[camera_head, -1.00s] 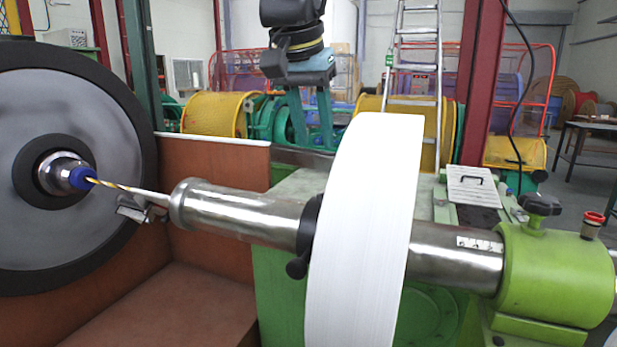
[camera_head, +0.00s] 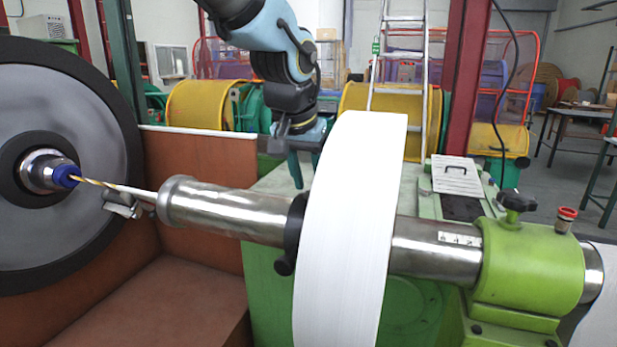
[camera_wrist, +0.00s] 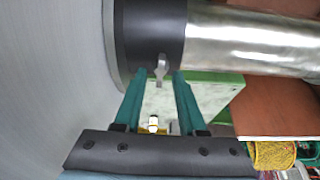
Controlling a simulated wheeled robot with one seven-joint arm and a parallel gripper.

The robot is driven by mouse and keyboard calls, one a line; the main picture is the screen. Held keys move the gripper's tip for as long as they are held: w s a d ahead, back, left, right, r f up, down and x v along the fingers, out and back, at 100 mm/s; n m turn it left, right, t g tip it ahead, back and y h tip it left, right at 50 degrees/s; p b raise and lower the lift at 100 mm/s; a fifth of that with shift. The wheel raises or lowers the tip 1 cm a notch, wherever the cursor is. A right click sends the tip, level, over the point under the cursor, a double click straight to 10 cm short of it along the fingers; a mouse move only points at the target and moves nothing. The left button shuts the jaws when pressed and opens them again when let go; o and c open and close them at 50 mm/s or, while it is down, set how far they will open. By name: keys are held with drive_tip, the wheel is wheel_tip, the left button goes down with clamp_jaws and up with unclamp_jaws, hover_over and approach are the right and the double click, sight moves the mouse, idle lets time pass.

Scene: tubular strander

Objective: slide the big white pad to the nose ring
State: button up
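The big white pad (camera_head: 350,230) is a thick upright disc on the steel tube (camera_head: 230,211). A black collar (camera_head: 293,235) with a dark knob sits against its left face; the collar also shows in the wrist view (camera_wrist: 150,35). The tube's left end has a flared steel ring (camera_head: 177,201), perhaps the nose ring. My gripper (camera_head: 297,170) is just behind the tube, left of the pad. In the wrist view my gripper (camera_wrist: 160,80) has its two teal fingers apart, below the collar's small metal lever (camera_wrist: 161,68). Nothing is held. The pad's grey-looking face fills the left side there.
A green clamp block (camera_head: 530,262) bears the tube's right end. A drill-like bit (camera_head: 100,184) runs from the large grey disc (camera_head: 70,110) towards the tube's left end. Brown panels (camera_head: 205,180) stand below and behind. The tube left of the collar is clear.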

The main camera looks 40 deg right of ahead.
clamp_jaws()
idle(1.4)
